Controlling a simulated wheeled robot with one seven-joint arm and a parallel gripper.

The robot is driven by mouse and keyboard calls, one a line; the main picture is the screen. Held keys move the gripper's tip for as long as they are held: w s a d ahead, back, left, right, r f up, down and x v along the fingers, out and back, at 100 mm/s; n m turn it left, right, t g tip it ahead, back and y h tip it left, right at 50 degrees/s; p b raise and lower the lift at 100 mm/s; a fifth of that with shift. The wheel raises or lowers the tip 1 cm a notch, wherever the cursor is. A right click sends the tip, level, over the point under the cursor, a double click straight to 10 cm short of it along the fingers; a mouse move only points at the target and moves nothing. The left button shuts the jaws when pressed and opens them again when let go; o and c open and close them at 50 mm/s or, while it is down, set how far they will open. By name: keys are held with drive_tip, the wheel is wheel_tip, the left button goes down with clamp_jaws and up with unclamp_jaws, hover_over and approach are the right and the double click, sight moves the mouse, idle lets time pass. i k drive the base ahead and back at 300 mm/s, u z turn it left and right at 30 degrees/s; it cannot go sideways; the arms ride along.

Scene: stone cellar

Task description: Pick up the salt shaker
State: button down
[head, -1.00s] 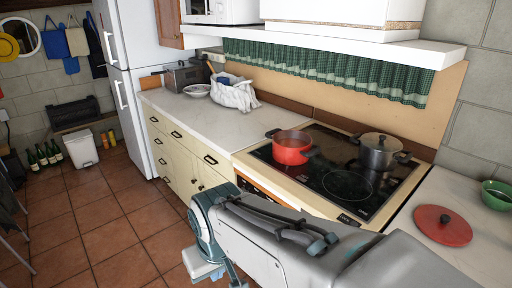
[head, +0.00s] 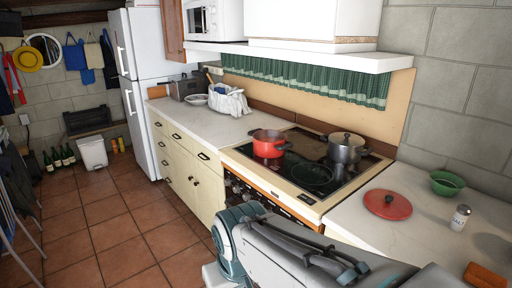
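The salt shaker (head: 460,218) stands upright on the pale counter (head: 409,243) at the right of the head view. It is a small clear shaker with white contents, a grey metal cap and lettering that reads like "SALT".
An orange-brown object (head: 485,275) lies at the bottom right corner. A red pot (head: 268,144) and a grey pot (head: 345,149) stand on the stove (head: 312,172). A shelf (head: 300,57) hangs above.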

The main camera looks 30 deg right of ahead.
sight(463, 211)
drive_tip(key=z, duration=0.9)
drive_tip(key=i, duration=1)
drive_tip(key=z, duration=0.05)
drive_tip(key=k, duration=0.5)
drive_tip(key=z, duration=3.25)
drive_tip(key=k, duration=0.95)
drive_tip(key=u, duration=1)
drive_tip(key=i, duration=0.65)
